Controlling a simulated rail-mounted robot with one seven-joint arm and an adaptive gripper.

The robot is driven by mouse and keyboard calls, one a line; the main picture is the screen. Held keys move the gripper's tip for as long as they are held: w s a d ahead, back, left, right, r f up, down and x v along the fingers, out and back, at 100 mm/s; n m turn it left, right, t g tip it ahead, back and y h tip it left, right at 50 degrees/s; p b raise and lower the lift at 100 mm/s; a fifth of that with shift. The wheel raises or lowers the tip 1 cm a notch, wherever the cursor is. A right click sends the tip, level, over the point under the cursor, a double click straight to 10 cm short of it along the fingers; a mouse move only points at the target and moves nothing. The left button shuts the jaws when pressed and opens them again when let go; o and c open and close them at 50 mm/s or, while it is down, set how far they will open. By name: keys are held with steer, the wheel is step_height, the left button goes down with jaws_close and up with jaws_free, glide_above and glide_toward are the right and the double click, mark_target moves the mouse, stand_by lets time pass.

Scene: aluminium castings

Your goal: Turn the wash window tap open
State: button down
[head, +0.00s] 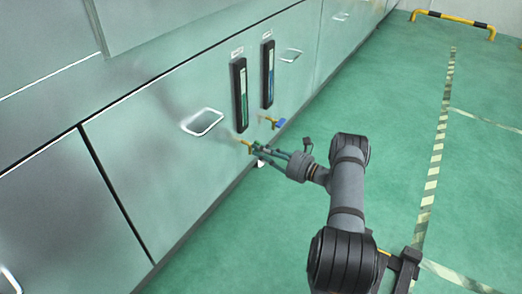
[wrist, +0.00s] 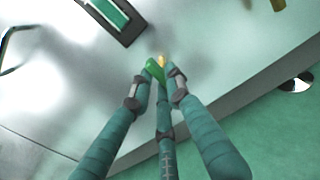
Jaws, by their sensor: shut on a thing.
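A tap with a green handle (wrist: 153,68) and a brass body (wrist: 162,60) stands out from the panel in the wrist view. Its brass part (head: 245,145) also shows in the head view, below the left gauge. My gripper (wrist: 160,80) is shut on the green handle, with its fingers around it from both sides. In the head view my gripper (head: 257,149) reaches the tap from the lower right, and the fingers hide most of the handle. A second tap with a blue handle (head: 279,123) sits to the right, apart from my gripper. No label naming either tap is readable.
A gauge with green fill (head: 240,95) and one with blue fill (head: 268,74) are mounted above the taps. A metal handle (head: 203,122) sticks out left of the taps. Open green floor (head: 400,120) lies to the right, and a yellow-black barrier (head: 453,22) stands far back.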

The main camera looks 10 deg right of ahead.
stand_by(0.4)
steer(key=c, duration=1.7)
jaws_free()
steer(key=shift+o, duration=0.2)
steer(key=v, duration=1.2)
steer(key=shift+w, duration=0.1)
